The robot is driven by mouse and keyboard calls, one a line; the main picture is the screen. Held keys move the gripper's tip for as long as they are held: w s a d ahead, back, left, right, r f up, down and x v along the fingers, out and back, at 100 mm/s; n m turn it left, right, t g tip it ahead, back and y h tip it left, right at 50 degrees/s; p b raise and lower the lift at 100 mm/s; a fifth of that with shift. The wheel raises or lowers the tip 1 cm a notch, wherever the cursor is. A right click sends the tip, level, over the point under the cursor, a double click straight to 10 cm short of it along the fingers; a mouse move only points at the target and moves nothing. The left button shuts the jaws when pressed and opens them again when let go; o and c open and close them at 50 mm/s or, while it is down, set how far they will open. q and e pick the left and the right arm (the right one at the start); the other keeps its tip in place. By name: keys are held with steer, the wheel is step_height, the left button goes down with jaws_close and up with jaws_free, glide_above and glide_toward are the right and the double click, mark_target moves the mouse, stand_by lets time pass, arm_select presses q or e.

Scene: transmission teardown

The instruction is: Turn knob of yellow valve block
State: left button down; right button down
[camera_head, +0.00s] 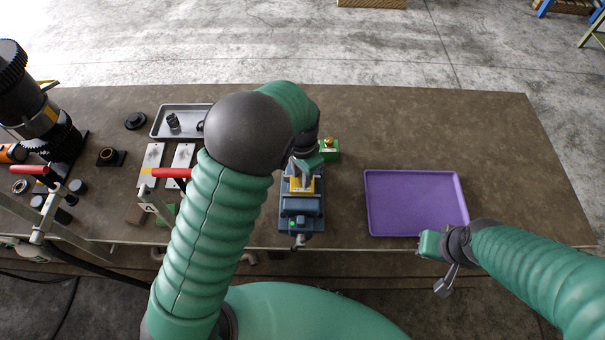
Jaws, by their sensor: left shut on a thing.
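The yellow valve block (294,185) sits in the jaws of a blue-grey vise (300,207) near the front middle of the table. My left gripper (303,178) reaches down over the block from above and is shut at its top, where the knob is. The fingers and wrist hide the knob, so its angle cannot be read. My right gripper (445,280) hangs by the front table edge, below the purple tray, apart from the block. Its finger opening is not clear.
An empty purple tray (416,232) lies right of the vise. A green block (329,151) with a brass-coloured top stands behind the vise. A grey tray (160,121), plates and dark gear parts fill the left side. The back right of the table is clear.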

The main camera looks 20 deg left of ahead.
arm_select(q)
steer(key=shift+w+r, duration=0.1)
steer(key=shift+w, duration=0.05)
steer(key=c, duration=1.1)
jaws_free()
step_height(320, 180, up, 17)
steer(key=b, duration=0.4)
steer(key=shift+d+f, duration=0.15)
steer(key=shift+f, duration=0.05)
